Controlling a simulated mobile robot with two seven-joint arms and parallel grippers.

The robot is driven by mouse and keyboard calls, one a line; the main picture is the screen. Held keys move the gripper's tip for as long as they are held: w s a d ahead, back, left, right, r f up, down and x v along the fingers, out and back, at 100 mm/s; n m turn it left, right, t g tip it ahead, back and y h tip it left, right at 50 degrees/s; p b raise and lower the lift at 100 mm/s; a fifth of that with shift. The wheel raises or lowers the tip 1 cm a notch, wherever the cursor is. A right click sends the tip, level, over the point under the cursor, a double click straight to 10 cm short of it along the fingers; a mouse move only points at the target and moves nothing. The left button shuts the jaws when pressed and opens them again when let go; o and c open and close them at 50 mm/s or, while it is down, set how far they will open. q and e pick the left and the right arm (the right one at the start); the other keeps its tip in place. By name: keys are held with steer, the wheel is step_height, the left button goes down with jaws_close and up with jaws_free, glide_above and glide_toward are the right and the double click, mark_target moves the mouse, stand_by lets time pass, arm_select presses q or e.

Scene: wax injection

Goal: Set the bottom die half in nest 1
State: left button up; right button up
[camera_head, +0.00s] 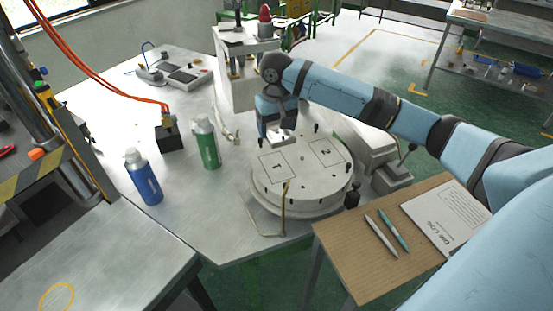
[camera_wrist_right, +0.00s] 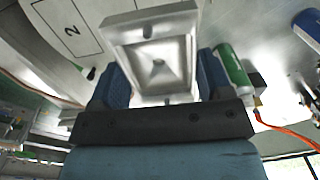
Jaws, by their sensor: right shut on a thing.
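The bottom die half (camera_head: 283,137) is a silvery metal block. In the right wrist view the die half (camera_wrist_right: 152,62) shows a square recess with a small pyramid-like shape in it. My right gripper (camera_head: 277,130) is shut on it, with a blue finger on each side in the wrist view (camera_wrist_right: 160,80). It holds the block above the back edge of nest 1 (camera_head: 277,166), a marked rectangle on the round turntable (camera_head: 302,190). Nest 2 (camera_head: 326,152) lies to the right and looks empty. My left gripper is not in view.
A bent brass-coloured rod (camera_head: 286,200) rises at the turntable's front. Blue (camera_head: 143,178) and green (camera_head: 206,143) bottles stand to the left. A wooden board (camera_head: 350,250) with pens and a log sheet (camera_head: 447,217) is at right front. Machine parts stand behind the turntable.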

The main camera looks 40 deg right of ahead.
mark_target(277, 167)
step_height(277, 167, down, 12)
steer(key=shift+w+f+p, duration=0.1)
steer(key=shift+f+p, duration=0.1)
steer(key=shift+p, duration=0.15)
steer(key=o, duration=1)
steer(key=shift+f, duration=0.1)
steer(key=shift+o, duration=0.2)
step_height(277, 167, up, 12)
steer(key=shift+r+b, duration=0.15)
steer(key=shift+b, duration=0.45)
